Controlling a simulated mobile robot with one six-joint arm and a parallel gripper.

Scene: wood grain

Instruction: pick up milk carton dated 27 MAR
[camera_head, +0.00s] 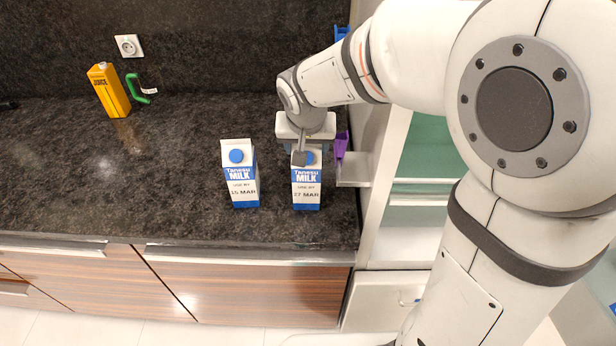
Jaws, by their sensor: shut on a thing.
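The milk carton dated 27 MAR (306,189) stands upright on the dark countertop near its front edge. It is white and blue with a blue cap. My gripper (300,157) is over its top from behind and above, shut on the carton; the gripper hides part of the carton's top. A second milk carton (240,174), whose date reads 15 MAR, stands upright to the left, with a small gap between the two.
A yellow juice carton (109,91) and a green object (138,89) stand at the back left. A purple object (341,144) is right of my gripper, beside an open white cabinet with shelves (408,220). The counter's left and middle (110,180) are clear.

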